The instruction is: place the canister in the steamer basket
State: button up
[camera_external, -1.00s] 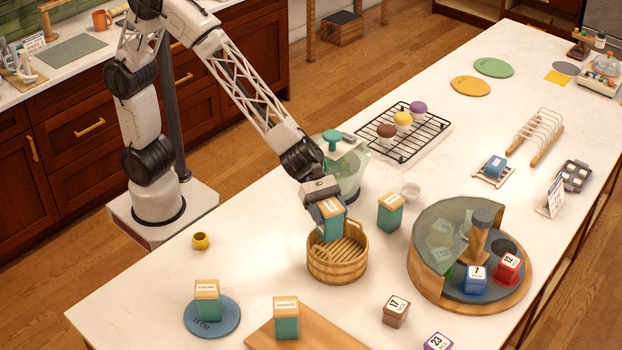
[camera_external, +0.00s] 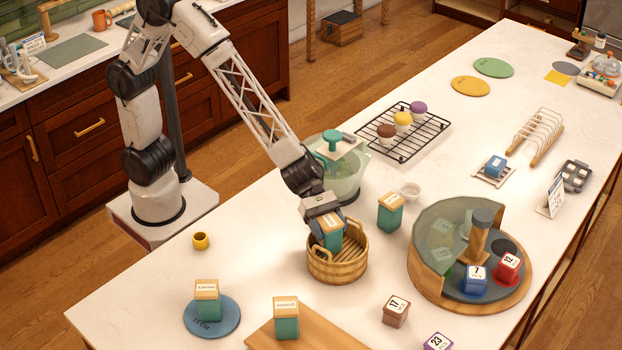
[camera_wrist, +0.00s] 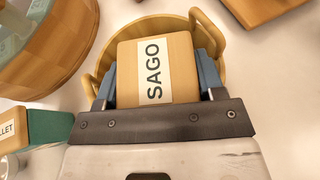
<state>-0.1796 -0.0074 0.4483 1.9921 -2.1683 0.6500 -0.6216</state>
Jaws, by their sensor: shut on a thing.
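The canister (camera_external: 331,238) is teal with a wooden lid; in the wrist view the lid (camera_wrist: 178,62) carries a label reading SAGO. My gripper (camera_external: 324,222) is shut on it, with a blue finger on each side in the wrist view (camera_wrist: 157,82). The steamer basket (camera_external: 340,272) is a round wooden tub with a slatted floor and raised handles. The canister is over the left part of the basket, its lower end at or below rim level in the external view. I cannot tell whether it touches the floor. In the wrist view the basket rim (camera_wrist: 208,42) shows behind the canister.
A similar canister (camera_external: 390,214) stands right of the basket, and a clear green-tinted vessel (camera_external: 345,180) stands close behind it. A round turntable (camera_external: 425,285) with a partial cover is farther right. Two more teal canisters (camera_external: 207,302) (camera_external: 286,320) stand in front.

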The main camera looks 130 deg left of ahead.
jog(key=shift+f, duration=0.1)
dwell(0.3)
jog(key=o, duration=1.1)
jog(key=shift+c, duration=0.2)
jog(key=v, duration=1.2)
